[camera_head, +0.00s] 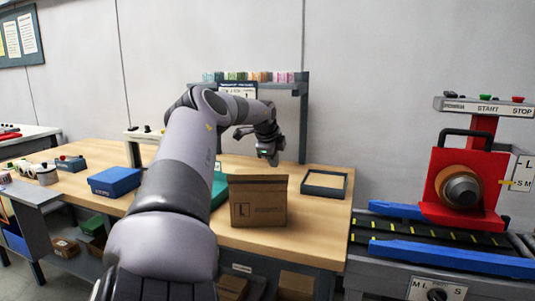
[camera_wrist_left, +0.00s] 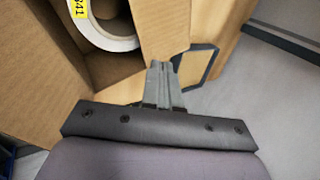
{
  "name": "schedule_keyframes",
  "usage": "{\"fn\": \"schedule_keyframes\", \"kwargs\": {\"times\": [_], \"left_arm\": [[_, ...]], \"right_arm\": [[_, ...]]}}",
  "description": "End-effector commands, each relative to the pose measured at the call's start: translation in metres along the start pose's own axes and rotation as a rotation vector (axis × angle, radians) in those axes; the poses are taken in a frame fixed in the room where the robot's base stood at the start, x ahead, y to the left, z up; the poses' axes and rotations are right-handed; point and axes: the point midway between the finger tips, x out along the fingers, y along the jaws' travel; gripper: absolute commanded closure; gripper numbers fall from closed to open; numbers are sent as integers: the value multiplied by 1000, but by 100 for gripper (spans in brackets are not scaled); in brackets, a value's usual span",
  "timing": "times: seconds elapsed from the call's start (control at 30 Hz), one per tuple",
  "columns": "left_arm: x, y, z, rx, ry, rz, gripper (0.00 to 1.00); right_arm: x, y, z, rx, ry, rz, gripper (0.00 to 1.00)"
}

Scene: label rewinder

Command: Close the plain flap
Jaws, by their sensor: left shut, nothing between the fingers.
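A cardboard box (camera_head: 258,212) stands on the wooden bench, its printed front with a large L facing me. In the left wrist view the box is open, and a white roll (camera_wrist_left: 112,42) with a yellow label lies inside. A plain cardboard flap (camera_wrist_left: 162,26) stands up at the box's right side in that view. My left gripper (camera_head: 270,158) is above and behind the box. Its shut, empty fingers (camera_wrist_left: 162,68) are at the flap's lower end in the wrist view; I cannot tell whether they touch it. My right gripper is not in view.
A dark-rimmed tray (camera_head: 306,190) lies right of the box. A blue box (camera_head: 115,181) and a teal container (camera_head: 218,191) are to its left. A shelf (camera_head: 290,86) with coloured items stands behind. The red rewinder (camera_head: 440,185) and conveyor are at the right.

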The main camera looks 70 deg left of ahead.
Motion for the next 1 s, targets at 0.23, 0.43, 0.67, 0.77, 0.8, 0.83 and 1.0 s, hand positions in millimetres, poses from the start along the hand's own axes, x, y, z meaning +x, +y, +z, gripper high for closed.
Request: {"fn": "schedule_keyframes", "kwargs": {"times": [0.23,0.43,0.67,0.77,0.8,0.83,1.0], "left_arm": [[-11,9,0,-4,3,-4,100],[-24,18,-1,-1,3,-6,100],[-43,33,0,-1,2,-6,100],[-53,40,1,-4,1,-6,100],[-56,43,1,-5,1,-6,100],[-59,45,1,-4,1,-7,100],[-70,53,1,-4,1,-5,100]], "right_arm": [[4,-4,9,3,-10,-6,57],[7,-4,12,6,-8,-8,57],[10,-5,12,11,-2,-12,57],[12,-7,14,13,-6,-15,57],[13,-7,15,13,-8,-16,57],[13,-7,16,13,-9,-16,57],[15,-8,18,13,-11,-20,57]]}}
